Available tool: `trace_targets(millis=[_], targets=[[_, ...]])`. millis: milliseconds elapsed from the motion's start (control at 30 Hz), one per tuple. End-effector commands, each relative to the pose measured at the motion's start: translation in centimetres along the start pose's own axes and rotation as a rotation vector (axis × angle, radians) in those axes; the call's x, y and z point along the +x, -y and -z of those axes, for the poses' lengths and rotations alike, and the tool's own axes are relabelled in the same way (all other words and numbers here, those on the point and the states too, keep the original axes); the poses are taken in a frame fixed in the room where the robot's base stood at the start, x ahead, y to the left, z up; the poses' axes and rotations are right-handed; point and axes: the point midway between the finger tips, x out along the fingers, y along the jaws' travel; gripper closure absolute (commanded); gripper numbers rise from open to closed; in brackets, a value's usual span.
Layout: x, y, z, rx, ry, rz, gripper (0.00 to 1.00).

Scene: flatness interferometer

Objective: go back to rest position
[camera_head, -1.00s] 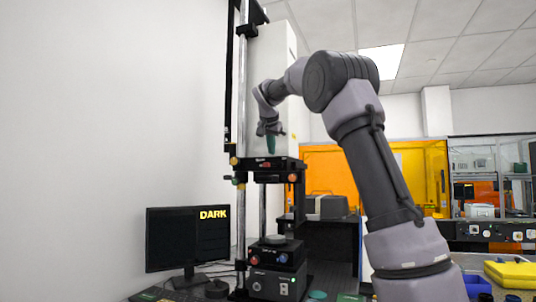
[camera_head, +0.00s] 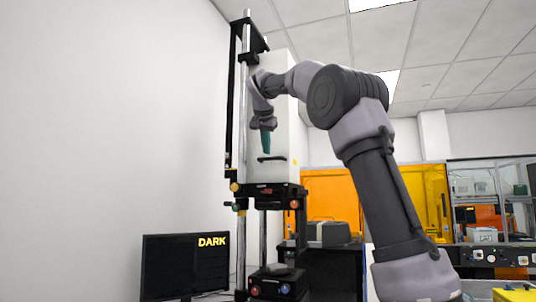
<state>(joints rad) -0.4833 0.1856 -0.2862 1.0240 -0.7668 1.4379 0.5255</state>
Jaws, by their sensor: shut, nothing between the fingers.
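My gripper (camera_head: 265,147) is at the end of my raised, bent arm, in the upper middle of the head view. Its green fingers point down and are shut with nothing between them. It hangs in front of the tall white housing of the interferometer (camera_head: 284,123), above the black stage with coloured knobs (camera_head: 268,194). From this angle I cannot tell how far the gripper is from the housing.
A monitor reading "DARK" (camera_head: 186,266) stands at the lower left beside the instrument's metal posts. A black base unit (camera_head: 278,286) sits below the stage. Orange panels (camera_head: 330,190) and a bench with equipment (camera_head: 492,255) are behind on the right.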

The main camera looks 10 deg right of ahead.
Motion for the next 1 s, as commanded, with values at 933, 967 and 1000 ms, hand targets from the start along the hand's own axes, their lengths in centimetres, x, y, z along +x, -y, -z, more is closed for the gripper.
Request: trace_targets(millis=[933, 967, 1000], targets=[[-2.0, -13.3, -8.4, -0.103, 0.215, 0.105, 1.00], [-2.3, -14.6, -9.8, -0.113, 0.233, 0.118, 1.00], [-2.7, -16.1, -11.8, -0.126, 0.253, 0.137, 1.00]])
